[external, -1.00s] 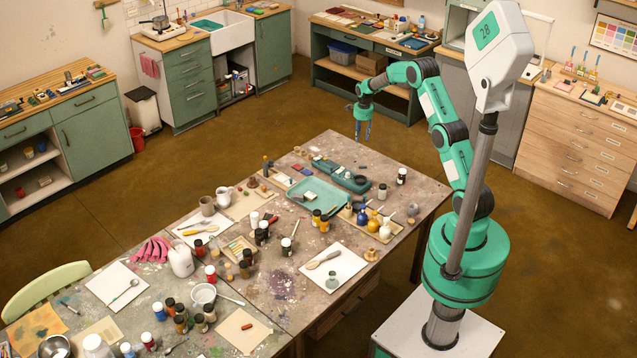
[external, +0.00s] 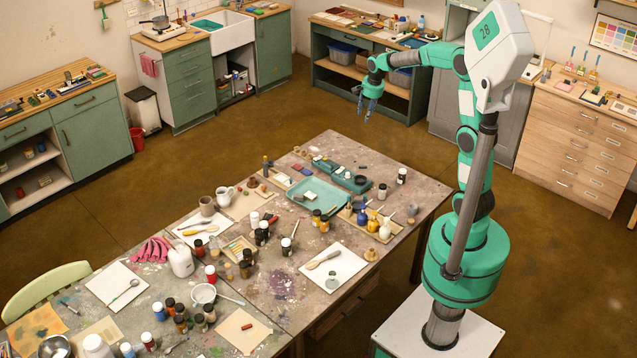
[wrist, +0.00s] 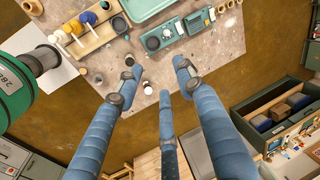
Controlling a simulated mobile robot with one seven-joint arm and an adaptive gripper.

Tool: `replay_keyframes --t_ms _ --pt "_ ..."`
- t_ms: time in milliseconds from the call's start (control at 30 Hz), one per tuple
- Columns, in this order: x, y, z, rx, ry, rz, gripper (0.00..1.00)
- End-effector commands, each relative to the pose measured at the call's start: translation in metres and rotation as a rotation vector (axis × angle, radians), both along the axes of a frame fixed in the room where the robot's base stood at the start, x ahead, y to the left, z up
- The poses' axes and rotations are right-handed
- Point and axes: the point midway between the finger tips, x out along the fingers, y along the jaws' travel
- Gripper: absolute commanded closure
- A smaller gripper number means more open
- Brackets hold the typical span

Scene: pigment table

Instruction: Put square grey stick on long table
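The long table (external: 428,190) is the paint-stained table in the middle of the external view; its far end also shows in the wrist view (wrist: 215,48). My gripper (external: 368,108) hangs past the table's far edge, in the air, with its fingers pointing down. In the wrist view, my gripper's (wrist: 150,80) blue fingers are spread apart with nothing between them. I cannot pick out a square grey stick for certain in either view; it may be too small or hidden among other items.
A teal tray (external: 318,185) and an open teal case (external: 338,173) lie near the table's far end. Bottles and jars crowd the tabletop. A green workbench (external: 328,58) with bins and small items stands against the back wall. Open floor lies between it and the table.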

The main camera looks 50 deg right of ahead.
Motion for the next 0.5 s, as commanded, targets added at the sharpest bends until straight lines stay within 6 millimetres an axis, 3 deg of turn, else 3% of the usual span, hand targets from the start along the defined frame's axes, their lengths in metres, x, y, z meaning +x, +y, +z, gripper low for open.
replay_keyframes --t_ms 200,500 --pt "-0.049 0.033 0.038 -0.044 -0.032 0.177 0.62" --pt "-0.121 0.072 0.072 -0.111 -0.072 0.42 0.62"
